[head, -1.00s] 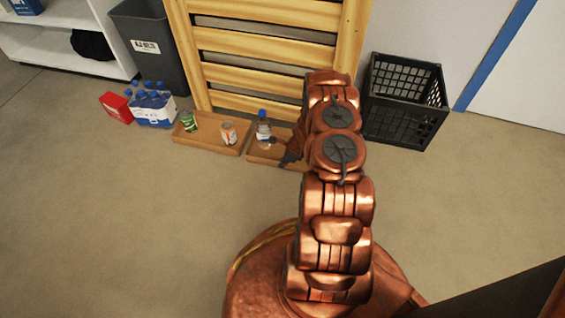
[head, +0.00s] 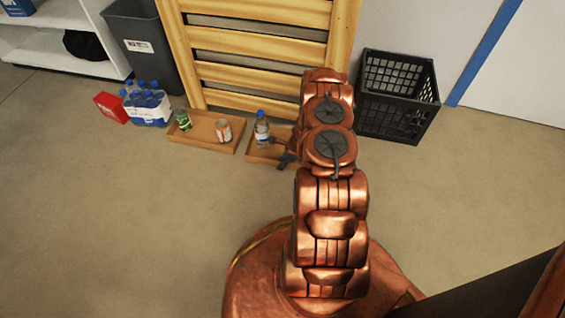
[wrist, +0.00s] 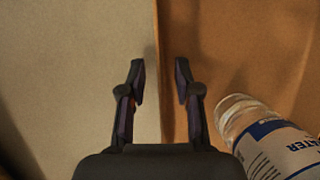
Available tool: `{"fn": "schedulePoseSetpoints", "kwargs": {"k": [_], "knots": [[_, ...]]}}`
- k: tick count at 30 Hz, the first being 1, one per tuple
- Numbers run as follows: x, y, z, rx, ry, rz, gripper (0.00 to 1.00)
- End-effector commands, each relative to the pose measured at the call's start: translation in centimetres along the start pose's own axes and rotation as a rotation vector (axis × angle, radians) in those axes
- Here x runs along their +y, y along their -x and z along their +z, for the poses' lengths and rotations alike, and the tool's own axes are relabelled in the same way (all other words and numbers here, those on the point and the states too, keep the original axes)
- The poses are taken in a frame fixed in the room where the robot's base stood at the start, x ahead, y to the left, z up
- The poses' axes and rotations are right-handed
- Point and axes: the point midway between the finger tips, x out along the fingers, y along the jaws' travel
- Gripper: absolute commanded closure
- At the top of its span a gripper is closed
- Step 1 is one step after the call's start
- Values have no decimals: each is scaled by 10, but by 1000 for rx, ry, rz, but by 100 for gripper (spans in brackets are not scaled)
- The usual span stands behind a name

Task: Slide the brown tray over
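Two shallow brown trays lie on the floor. The left brown tray (head: 206,146) holds a green can (head: 183,120) and an orange-and-white can (head: 223,131). The right brown tray (head: 254,158) holds a water bottle (head: 262,130), upright in the head view. My gripper (head: 279,151) is at the right tray, and my arm hides that tray's right part. In the wrist view, my gripper (wrist: 160,68) has its fingers apart, one on each side of the tray's wall (wrist: 158,100). Contact with the wall cannot be told. The bottle (wrist: 268,140) is beside the right finger, inside the tray.
A wooden slatted rack (head: 262,50) stands behind the trays. A bottle pack (head: 148,106) and a red box (head: 111,107) are left of them, near a grey bin (head: 145,45). A black crate (head: 395,105) stands at right. The front floor is clear.

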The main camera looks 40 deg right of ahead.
Motion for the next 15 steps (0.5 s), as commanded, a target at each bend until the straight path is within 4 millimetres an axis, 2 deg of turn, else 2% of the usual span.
{"fn": "schedulePoseSetpoints", "kwargs": {"k": [10, 15], "knots": [[0, 2, 0, 0, 0, 0, 65], [0, 13, 0, 1, 1, -1, 65]]}}
